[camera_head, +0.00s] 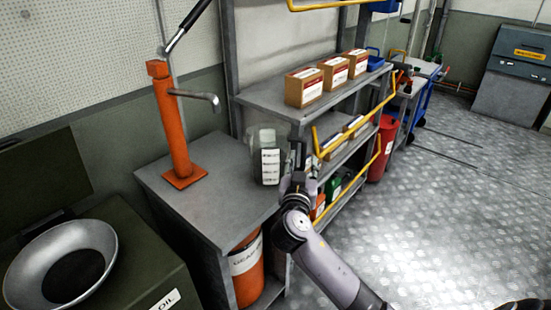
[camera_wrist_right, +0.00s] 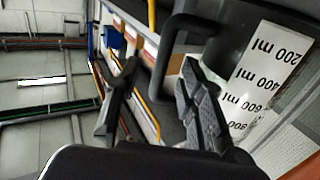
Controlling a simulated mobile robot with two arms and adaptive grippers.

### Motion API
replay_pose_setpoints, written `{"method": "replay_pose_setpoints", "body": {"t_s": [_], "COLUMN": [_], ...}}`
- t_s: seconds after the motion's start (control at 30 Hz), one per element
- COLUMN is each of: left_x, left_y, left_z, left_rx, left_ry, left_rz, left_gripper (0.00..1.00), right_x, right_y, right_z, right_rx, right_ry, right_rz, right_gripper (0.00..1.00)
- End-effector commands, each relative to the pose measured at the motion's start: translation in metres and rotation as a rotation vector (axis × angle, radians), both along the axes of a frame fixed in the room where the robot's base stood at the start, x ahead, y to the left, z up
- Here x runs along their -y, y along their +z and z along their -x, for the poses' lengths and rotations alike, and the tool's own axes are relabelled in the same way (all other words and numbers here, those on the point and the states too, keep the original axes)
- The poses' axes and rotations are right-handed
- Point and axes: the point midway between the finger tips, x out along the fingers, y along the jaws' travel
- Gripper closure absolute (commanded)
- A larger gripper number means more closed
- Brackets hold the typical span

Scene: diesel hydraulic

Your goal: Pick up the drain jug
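The drain jug (camera_head: 266,162) stands upright on the grey bench beside the orange hand pump. It is clear, with dark contents or a dark lower body and a white label. In the right wrist view its white scale label (camera_wrist_right: 262,75) reads in ml, and its dark handle (camera_wrist_right: 163,65) shows close ahead. My right gripper (camera_head: 298,158) is just right of the jug, at the handle side. In the wrist view its fingers (camera_wrist_right: 157,80) are apart, with part of the handle showing between them; contact cannot be told. My left gripper is out of view.
The orange pump (camera_head: 172,125) with its spout stands left of the jug on the bench (camera_head: 215,205). Shelves (camera_head: 270,95) with yellow rails and cardboard boxes (camera_head: 304,87) rise behind and right. A metal funnel pan (camera_head: 100,237) is at left. The right floor is open.

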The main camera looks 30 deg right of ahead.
Motion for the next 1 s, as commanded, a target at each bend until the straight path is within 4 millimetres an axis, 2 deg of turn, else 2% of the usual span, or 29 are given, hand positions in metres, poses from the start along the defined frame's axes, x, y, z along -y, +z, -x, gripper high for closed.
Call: {"method": "replay_pose_setpoints", "body": {"t_s": [0.1,0.2,0.53,1.0], "left_x": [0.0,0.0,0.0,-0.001], "left_y": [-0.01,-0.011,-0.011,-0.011], "left_z": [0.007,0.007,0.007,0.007], "left_rx": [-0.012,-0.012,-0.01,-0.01], "left_ry": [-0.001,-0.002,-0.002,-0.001], "left_rz": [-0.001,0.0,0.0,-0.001], "left_gripper": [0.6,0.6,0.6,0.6], "right_x": [0.013,0.019,0.022,0.022], "right_y": [0.007,0.004,0.003,0.003], "right_z": [-0.017,-0.026,-0.031,-0.031], "right_rx": [0.001,0.0,-0.001,-0.001], "right_ry": [-0.003,0.0,0.001,0.0], "right_rz": [0.006,0.004,0.001,0.001], "right_gripper": [0.64,0.64,0.65,0.96]}}
